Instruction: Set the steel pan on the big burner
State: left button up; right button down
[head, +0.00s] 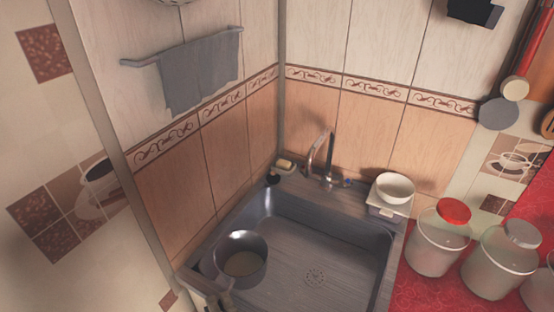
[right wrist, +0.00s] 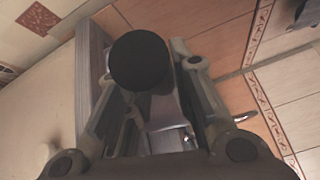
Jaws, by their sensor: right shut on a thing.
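The steel pan (head: 241,262) is at the left end of the sink in the head view, its round mouth facing up and its inside looking empty. Its handle runs toward the bottom edge of the picture. My right gripper (head: 222,299) is shut on that handle, mostly cut off by the frame. In the right wrist view a dark round handle end (right wrist: 139,61) sits between the two fingers of the right gripper (right wrist: 146,75). I cannot tell whether the pan touches the sink. The big burner is not in view. My left gripper is not in view.
The sink (head: 325,225) has a faucet (head: 320,160) behind it. A white bowl (head: 394,187) stands at its back right corner. Jars with a red lid (head: 454,211) and a grey lid (head: 522,234) stand on the red counter (head: 425,292). A tiled wall closes the left side.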

jog(key=shift+w+d+r, duration=0.1)
jog(key=shift+r, duration=0.05)
pick_arm(q)
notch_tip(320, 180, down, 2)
jog(key=b, duration=0.2)
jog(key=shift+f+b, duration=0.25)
jog(key=shift+b, duration=0.05)
pick_arm(e)
jog(key=d+r+m+h, duration=0.2)
jog(key=d+r+h, duration=0.1)
jog(key=d, duration=1)
jog(key=s+d+r+m+t+h, duration=0.1)
jog(key=d+r+h, duration=0.3)
jog(key=d, duration=1)
jog(key=shift+s+d+r+m, duration=0.3)
jog(key=shift+r+m, duration=0.2)
jog(key=shift+m, duration=0.3)
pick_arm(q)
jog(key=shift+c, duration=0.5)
